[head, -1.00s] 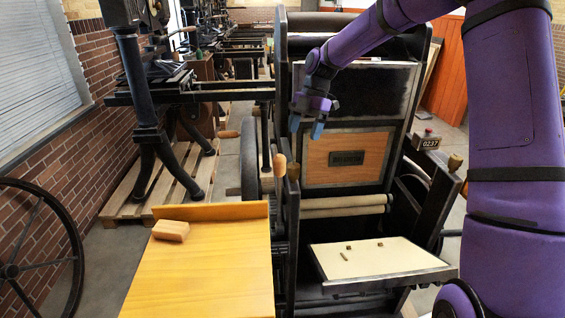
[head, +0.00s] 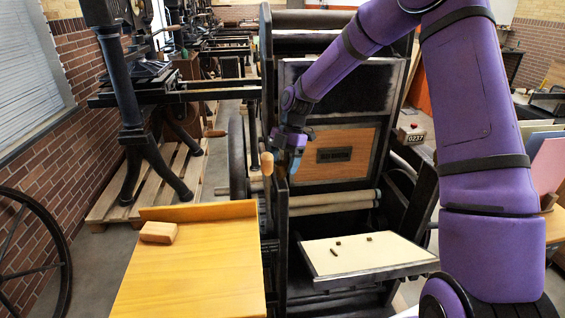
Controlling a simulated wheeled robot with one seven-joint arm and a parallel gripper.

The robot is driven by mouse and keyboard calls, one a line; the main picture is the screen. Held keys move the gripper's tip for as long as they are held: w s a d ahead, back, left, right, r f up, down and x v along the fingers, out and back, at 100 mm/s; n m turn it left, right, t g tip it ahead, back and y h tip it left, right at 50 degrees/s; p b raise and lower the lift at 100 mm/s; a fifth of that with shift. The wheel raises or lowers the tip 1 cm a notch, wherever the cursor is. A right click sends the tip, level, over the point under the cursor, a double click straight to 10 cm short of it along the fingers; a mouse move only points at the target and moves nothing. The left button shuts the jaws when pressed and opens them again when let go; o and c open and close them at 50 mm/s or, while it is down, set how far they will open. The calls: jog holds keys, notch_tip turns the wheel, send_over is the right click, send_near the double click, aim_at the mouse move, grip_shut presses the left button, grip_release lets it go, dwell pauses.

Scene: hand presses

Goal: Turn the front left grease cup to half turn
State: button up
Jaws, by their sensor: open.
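My gripper (head: 293,165) points down at the top of the press's front left post (head: 281,200). Its blue fingertips are right at the spot of the front left grease cup, a small brass-coloured cup on top of that post. The fingers now hide the cup, so I cannot tell whether they touch it or how it is turned. The jaws are open. My arm covers the place of the front right cup.
A wooden-topped lever (head: 267,163) stands just left of my gripper. Behind is the press's upright bed with a wooden block (head: 347,155). A tray (head: 375,275) with several small pieces lies at front right. A yellow table (head: 190,280) holds a wooden block (head: 158,232).

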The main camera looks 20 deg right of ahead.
jog(key=c, duration=0.9)
jog(key=m+t, duration=0.1)
jog(key=m, duration=0.2)
jog(key=shift+s+y, duration=0.1)
jog(key=shift+y, duration=0.3)
jog(key=m, duration=0.2)
jog(key=m+t, duration=0.1)
jog(key=m, duration=0.1)
jog(key=shift+s+t, duration=0.15)
jog(key=shift+t, duration=0.15)
jog(key=m+t, duration=0.1)
jog(key=m, duration=0.2)
jog(key=m+t, duration=0.1)
jog(key=m, duration=0.2)
jog(key=shift+s+m+t+h, duration=0.1)
jog(key=shift+m+t+h, duration=0.2)
jog(key=shift+m, duration=0.1)
